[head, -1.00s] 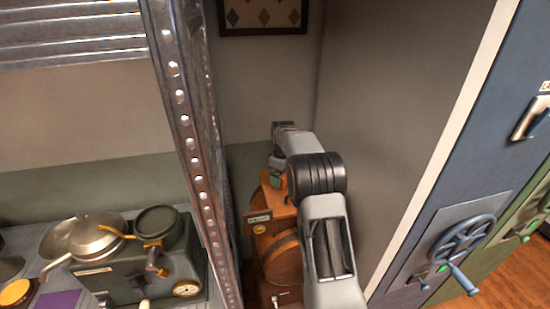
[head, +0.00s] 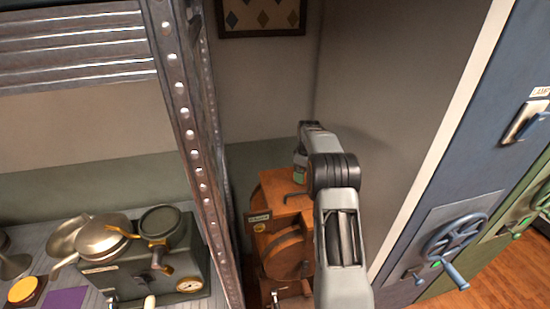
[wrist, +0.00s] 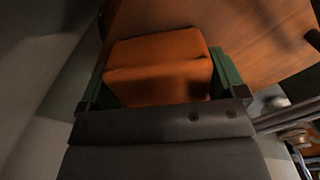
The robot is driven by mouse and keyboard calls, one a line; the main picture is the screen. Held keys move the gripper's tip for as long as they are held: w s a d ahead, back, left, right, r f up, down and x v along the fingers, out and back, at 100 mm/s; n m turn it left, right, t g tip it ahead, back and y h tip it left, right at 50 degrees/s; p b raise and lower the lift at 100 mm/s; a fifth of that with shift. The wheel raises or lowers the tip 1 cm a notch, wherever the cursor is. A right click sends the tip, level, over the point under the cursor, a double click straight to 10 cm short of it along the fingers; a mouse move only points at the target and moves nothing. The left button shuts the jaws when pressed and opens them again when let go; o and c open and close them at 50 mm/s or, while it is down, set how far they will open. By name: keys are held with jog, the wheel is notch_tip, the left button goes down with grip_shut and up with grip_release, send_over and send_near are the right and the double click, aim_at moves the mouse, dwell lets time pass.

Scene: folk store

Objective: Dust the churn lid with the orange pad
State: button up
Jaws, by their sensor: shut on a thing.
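The churn (head: 283,250) is a wooden box with a round drum on its front, standing in the gap between the metal rack and the grey wall. Its flat orange-brown lid (head: 277,190) shows a dark bent handle on top. My gripper (head: 300,178) is at the lid's right rear, partly hidden by my arm. In the wrist view my gripper (wrist: 160,72) has green fingers shut on the orange pad (wrist: 158,50). A broad wooden surface, seemingly the lid (wrist: 250,28), lies just beyond the pad. I cannot tell whether they touch.
A perforated metal post (head: 190,140) stands left of the churn. A grey cabinet side wall (head: 390,110) is close on the right. A counter at left holds a grey machine with pans (head: 150,265). Blue cabinet doors with a wheel handle (head: 455,240) are far right.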

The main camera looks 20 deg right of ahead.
aim_at(272, 183)
jog(key=shift+s+d+p, duration=0.1)
jog(key=shift+d+p, duration=0.2)
jog(key=shift+d, duration=0.45)
jog(key=shift+a+f, duration=0.15)
jog(key=shift+w+a+b, duration=0.3)
jog(key=shift+a+b, duration=0.1)
jog(key=shift+a, duration=1.95)
jog(key=shift+w+a+b, duration=0.3)
jog(key=shift+a+b, duration=0.1)
jog(key=shift+a, duration=1.95)
jog(key=shift+w+a+b, duration=0.3)
jog(key=shift+a+b, duration=0.1)
jog(key=shift+a, duration=1.95)
jog(key=shift+r+p, duration=0.45)
jog(key=shift+p, duration=0.05)
notch_tip(272, 183, up, 2)
jog(key=shift+w+p, duration=0.1)
jog(key=shift+p, duration=0.2)
jog(key=shift+r, duration=0.35)
notch_tip(272, 183, up, 5)
jog(key=shift+f+p, duration=0.1)
jog(key=shift+p, duration=0.25)
jog(key=shift+d, duration=0.15)
